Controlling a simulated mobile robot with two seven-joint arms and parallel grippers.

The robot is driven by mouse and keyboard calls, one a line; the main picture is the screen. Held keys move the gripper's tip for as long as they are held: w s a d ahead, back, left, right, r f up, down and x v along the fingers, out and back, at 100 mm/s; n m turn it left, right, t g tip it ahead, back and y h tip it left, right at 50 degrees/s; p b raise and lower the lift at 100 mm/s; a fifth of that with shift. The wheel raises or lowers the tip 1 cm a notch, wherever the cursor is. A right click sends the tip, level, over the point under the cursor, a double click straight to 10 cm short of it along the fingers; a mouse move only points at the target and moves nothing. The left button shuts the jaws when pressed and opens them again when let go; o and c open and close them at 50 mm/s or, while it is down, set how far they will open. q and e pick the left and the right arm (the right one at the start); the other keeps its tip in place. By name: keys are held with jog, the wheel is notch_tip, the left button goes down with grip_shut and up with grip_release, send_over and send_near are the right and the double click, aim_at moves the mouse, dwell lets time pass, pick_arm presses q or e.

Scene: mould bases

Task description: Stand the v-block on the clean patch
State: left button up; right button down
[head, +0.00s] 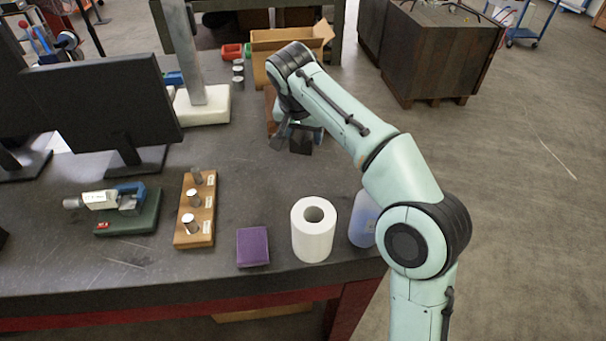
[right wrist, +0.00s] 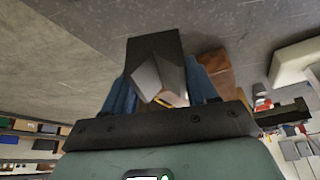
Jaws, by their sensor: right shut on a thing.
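My right gripper (head: 303,132) is shut on the v-block (head: 300,144), a dark block, over the far right part of the dark table (head: 110,262). The right wrist view shows the v-block (right wrist: 152,47) between my two blue fingers, with paler slanted faces at its notch. I cannot tell whether it touches the table. I cannot make out a clean patch in either view. My left gripper is not in view.
A brown wooden piece (head: 270,108) is beside the right gripper. A white roll (head: 313,228), a bluish bottle (head: 362,220), a purple block (head: 252,246), a wooden pin holder (head: 194,238) and a micrometer (head: 105,199) stand nearer. A cardboard box (head: 262,58) is behind. The middle is bare.

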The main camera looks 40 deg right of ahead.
aim_at(300, 153)
notch_tip(300, 153, down, 6)
jog(key=shift+r+b, duration=0.25)
jog(key=shift+b, duration=0.45)
jog(key=shift+w+f+b, duration=0.1)
jog(key=shift+f+b, duration=0.55)
jog(key=shift+f, duration=1.95)
jog(key=shift+f, duration=0.15)
jog(key=shift+c, duration=1.6)
grip_release()
jog(key=shift+f, duration=0.1)
jog(key=shift+r, duration=0.2)
jog(key=p+v, duration=0.2)
jog(key=v, duration=1)
